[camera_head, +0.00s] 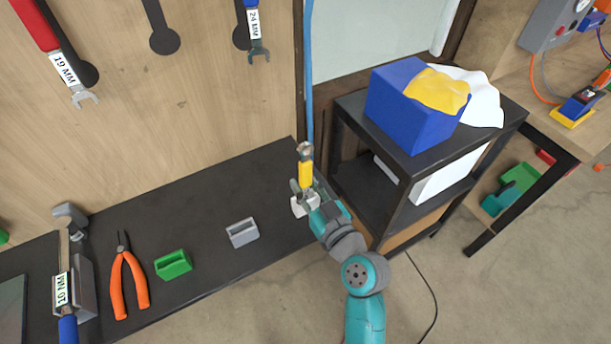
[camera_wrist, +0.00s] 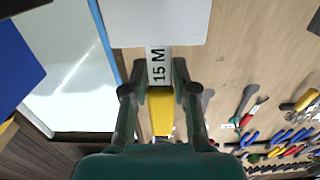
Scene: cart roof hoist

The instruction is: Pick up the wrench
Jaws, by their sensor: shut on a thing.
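My gripper (camera_head: 304,188) is shut on a yellow-handled wrench (camera_head: 305,172). In the head view the wrench's grey metal end points up, above the dark bench and in front of the wooden board. In the wrist view, my gripper's fingers (camera_wrist: 160,92) close on both sides of the wrench's yellow handle (camera_wrist: 161,112). A white label reading "15 M" shows on it, and the rest of the label is hidden.
A red 19 MM wrench (camera_head: 62,68) and a blue 24 MM wrench (camera_head: 256,40) hang on the board (camera_head: 190,120). Orange pliers (camera_head: 129,281), a green block (camera_head: 173,265) and a grey block (camera_head: 242,232) are on the bench. A black shelf cart (camera_head: 345,150) with a blue box (camera_head: 405,110) stands close right.

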